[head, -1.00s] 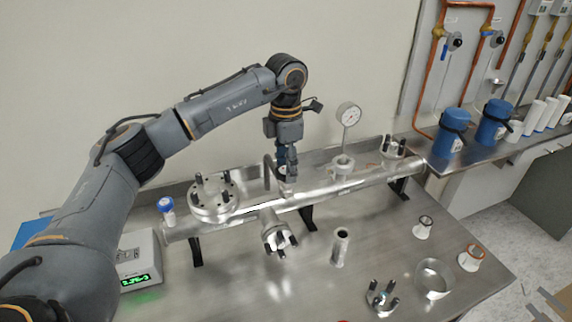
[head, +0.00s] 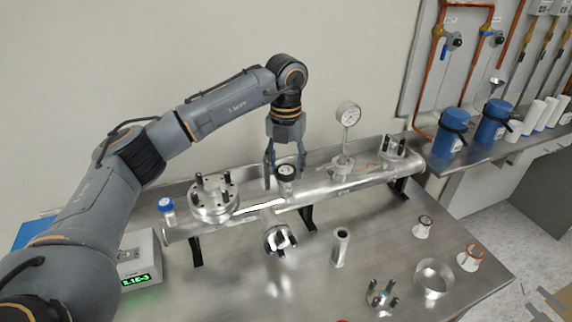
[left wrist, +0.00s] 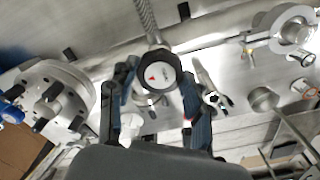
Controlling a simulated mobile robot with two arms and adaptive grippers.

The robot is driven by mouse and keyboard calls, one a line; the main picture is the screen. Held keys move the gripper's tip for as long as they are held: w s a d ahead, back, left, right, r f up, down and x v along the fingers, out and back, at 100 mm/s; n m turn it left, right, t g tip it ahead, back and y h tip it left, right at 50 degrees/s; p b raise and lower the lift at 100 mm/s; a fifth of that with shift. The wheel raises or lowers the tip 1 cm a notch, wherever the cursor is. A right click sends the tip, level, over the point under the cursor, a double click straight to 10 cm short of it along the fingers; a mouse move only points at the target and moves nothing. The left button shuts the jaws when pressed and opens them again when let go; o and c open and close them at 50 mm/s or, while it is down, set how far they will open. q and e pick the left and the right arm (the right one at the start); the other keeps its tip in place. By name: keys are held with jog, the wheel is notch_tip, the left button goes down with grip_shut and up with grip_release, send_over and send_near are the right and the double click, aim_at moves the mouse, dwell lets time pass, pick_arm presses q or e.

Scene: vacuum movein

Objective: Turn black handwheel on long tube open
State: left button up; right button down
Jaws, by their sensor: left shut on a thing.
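The black handwheel (head: 286,171) sits on top of the long tube (head: 330,191), left of the dial gauge. In the left wrist view the handwheel (left wrist: 160,72) has a black rim and a white face with a red mark. My left gripper (head: 285,166) reaches down from above, with one finger on each side of the handwheel, and is shut on it. In the left wrist view both fingers flank the rim. The right gripper is not in view.
A dial gauge (head: 348,114) stands on the tube right of my gripper. A studded flange (head: 214,203) is at its left. A grey box with a green display (head: 139,278) stands front left.

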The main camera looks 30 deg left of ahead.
pick_arm(q)
jog(key=n, duration=0.4)
jog(key=shift+n, duration=0.3)
jog(key=n, duration=0.4)
jog(key=shift+n, duration=0.3)
jog(key=n+p, duration=0.1)
jog(key=n, duration=0.3)
jog(key=shift+n, duration=2.5)
jog(key=o, duration=1.2)
jog(key=shift+c, duration=0.2)
